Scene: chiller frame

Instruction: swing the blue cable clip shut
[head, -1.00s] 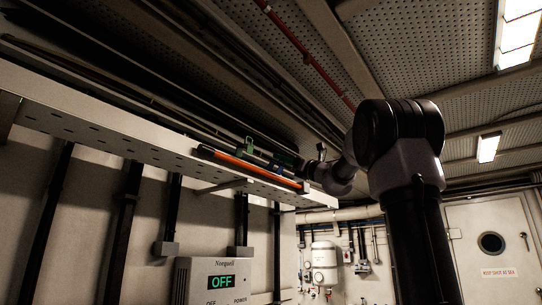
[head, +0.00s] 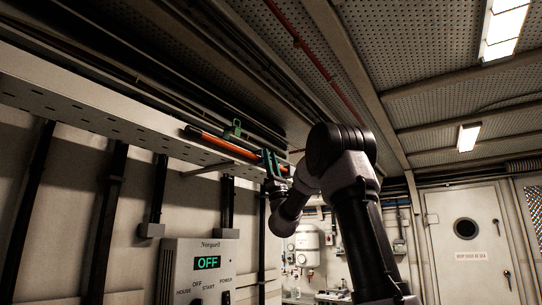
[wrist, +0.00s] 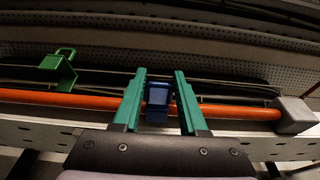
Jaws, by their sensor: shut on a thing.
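The blue cable clip (wrist: 158,98) sits on the orange cable (wrist: 225,112) in the middle of the wrist view. Its blue parts show above and in front of the cable; I cannot tell whether its latch is closed. My gripper (wrist: 160,78) has its two teal fingers on either side of the clip, shut on it. In the head view my gripper (head: 271,163) reaches up to the tray edge by the orange cable (head: 237,148), and its fingers largely hide the clip there.
A grey end block (wrist: 295,115) is at the cable's right end. The perforated tray (head: 120,120) runs along the wall above a control box reading OFF (head: 206,262).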

